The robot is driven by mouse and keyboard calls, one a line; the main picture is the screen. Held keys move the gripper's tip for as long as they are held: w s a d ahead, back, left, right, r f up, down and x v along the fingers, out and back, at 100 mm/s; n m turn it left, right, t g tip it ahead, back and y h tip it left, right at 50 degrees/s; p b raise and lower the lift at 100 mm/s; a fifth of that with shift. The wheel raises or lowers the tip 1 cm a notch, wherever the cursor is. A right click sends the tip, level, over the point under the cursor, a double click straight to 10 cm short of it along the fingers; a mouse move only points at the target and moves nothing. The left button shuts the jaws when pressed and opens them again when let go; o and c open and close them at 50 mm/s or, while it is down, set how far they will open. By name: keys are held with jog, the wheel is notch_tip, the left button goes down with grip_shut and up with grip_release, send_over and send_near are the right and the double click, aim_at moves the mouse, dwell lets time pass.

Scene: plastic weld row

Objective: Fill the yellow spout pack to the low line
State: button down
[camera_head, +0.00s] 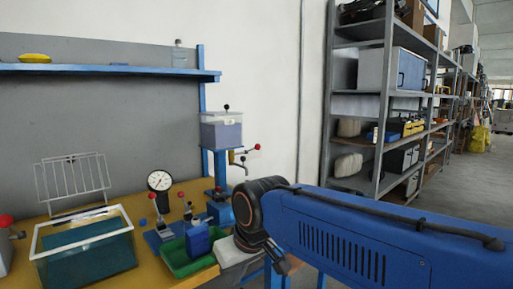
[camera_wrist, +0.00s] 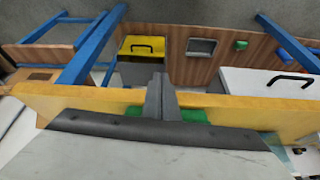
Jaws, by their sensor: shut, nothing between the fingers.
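I cannot make out a yellow spout pack for certain. A small yellow item (camera_head: 35,58) lies on the blue wall shelf at the upper left of the head view; its kind is too small to tell. A clear tank with a lavender fill (camera_head: 222,133) stands on a blue post, with a red-knobbed tap (camera_head: 245,155) on its right side. No low line can be read. My gripper is shut and empty; its fingers (camera_wrist: 160,98) are together in the wrist view, in front of the yellow bench edge. In the head view my arm covers the bench's right end.
The yellow bench (camera_head: 185,190) holds a teal-filled basin (camera_head: 85,250), a wire rack (camera_head: 73,180), a dial gauge (camera_head: 159,181), red-knobbed levers and a green tray (camera_head: 185,258) with a blue block (camera_head: 199,239). Below the bench sits a yellow-lidded box (camera_wrist: 141,46). Grey shelving stands right.

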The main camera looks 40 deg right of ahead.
jog(key=w+d+r+m, duration=0.2)
jog(key=w+d+r, duration=0.5)
jog(key=w+r, duration=0.35)
jog(key=w+d+r+m, duration=0.1)
jog(key=w+d+r, duration=0.5)
jog(key=w+r, duration=0.45)
jog(key=w+d+r+m, duration=0.1)
jog(key=w+d+r, duration=0.2)
jog(key=d, duration=0.4)
jog(key=w+d+r+h, duration=0.1)
jog(key=w+d+r, duration=0.3)
jog(key=d, duration=0.3)
jog(key=w+d+r+m+t, duration=0.1)
jog(key=w+d+r, duration=0.2)
jog(key=d+r, duration=0.2)
jog(key=shift+w+d+m+h, duration=0.2)
jog(key=shift+d+m+h, duration=0.15)
jog(key=shift+d, duration=0.85)
jog(key=shift+f, duration=0.1)
jog(key=x, duration=1)
jog(key=shift+s+a+f, duration=0.1)
jog(key=shift+s+a, duration=0.4)
jog(key=shift+s, duration=0.3)
jog(key=shift+s+a+f, duration=0.15)
jog(key=shift+s+a, duration=0.4)
jog(key=shift+s, duration=0.25)
jog(key=shift+s+f, duration=0.1)
jog(key=shift+s, duration=0.05)
